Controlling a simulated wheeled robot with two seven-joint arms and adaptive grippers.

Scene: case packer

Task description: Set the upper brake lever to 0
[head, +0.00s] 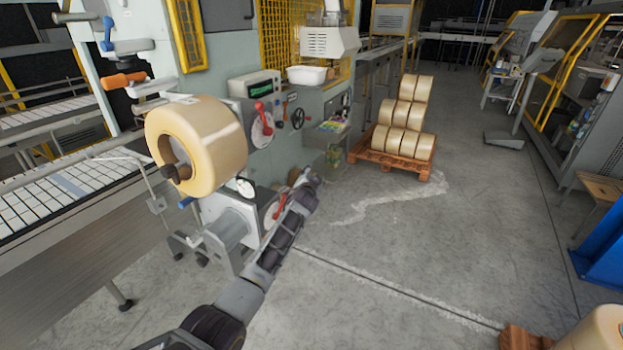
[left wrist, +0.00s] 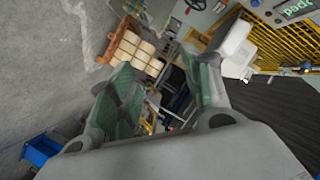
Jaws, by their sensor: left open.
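The upper brake lever (head: 261,110) is red and points up, tilted a little left, on a pale round dial on the machine's front. The dial marks are too small to read. A second, lower red lever (head: 279,208) sits on another pale dial below the large tape roll, partly behind my left arm. My left gripper (head: 312,178) is low in front of the machine, to the right of and below the upper lever, apart from it. In the left wrist view its two greenish fingers (left wrist: 160,85) are spread with nothing held. The upper lever is not clear there.
The large tan tape roll (head: 204,145) juts out left of the levers. A black handwheel (head: 298,118) and a white tray (head: 306,75) are to the right of the upper lever. A pallet (head: 385,164) of rolls stands behind.

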